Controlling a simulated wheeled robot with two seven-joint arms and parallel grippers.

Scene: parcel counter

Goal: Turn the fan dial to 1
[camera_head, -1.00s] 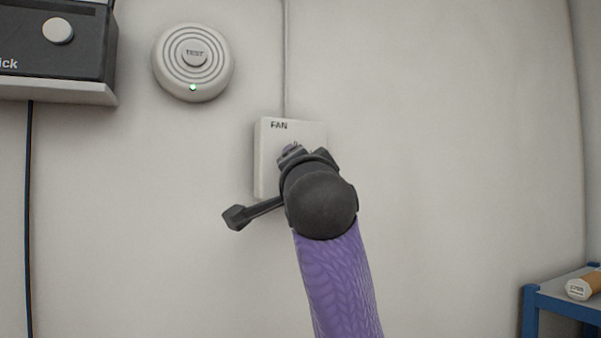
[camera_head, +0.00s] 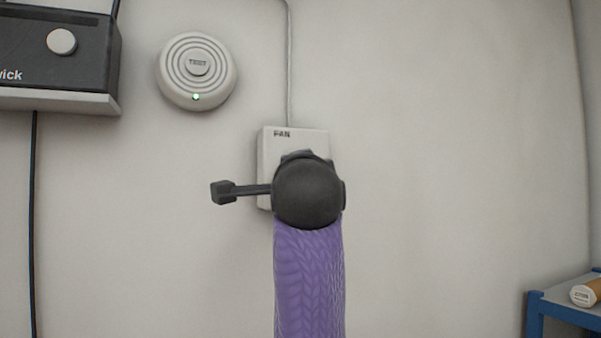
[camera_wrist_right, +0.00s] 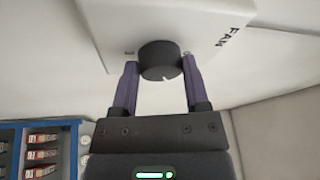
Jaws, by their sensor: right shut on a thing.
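The fan control is a pale square box (camera_head: 268,155) on the wall with FAN printed at its top left. In the head view my right gripper (camera_head: 306,192) covers its middle and hides the dial. In the right wrist view the box (camera_wrist_right: 120,30) carries a round black dial (camera_wrist_right: 158,57) with a white pointer mark on its edge. My right gripper's two purple fingers (camera_wrist_right: 160,80) stand on either side of the dial, shut on it. Small marks sit beside the dial, too small to read surely. My left gripper is not in view.
A round detector (camera_head: 197,72) marked TEST, with a green light, is on the wall at the upper left. A blue-framed table (camera_head: 570,306) stands at the lower right. Wall right of the box is clear.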

